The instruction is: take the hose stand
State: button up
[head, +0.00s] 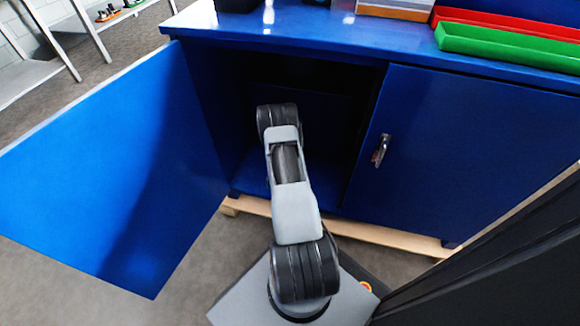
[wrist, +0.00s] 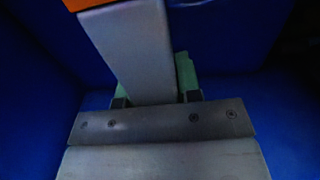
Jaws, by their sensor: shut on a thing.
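In the wrist view, a pale grey upright piece (wrist: 132,50), which I take to be the hose stand, runs up from between my jaws to an orange part (wrist: 88,4) at the top edge. My gripper (wrist: 153,97) is shut on this grey piece. Pale green (wrist: 186,74) shows beside it near the jaws; I cannot tell what it belongs to. The lower part of the piece is hidden by the gripper. In the head view, my arm reaches into the open cabinet, and the gripper and the held thing are hidden.
The blue cabinet (head: 300,33) has its left door (head: 105,170) swung wide open and its right door (head: 460,150) shut. A green bin (head: 505,47) and a red bin (head: 510,22) stand on top. Blue walls are close around the gripper in the wrist view.

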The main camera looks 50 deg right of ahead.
grip_shut()
jog(key=shift+d+r, duration=0.1)
jog(key=shift+r, duration=0.1)
jog(key=shift+r, duration=0.1)
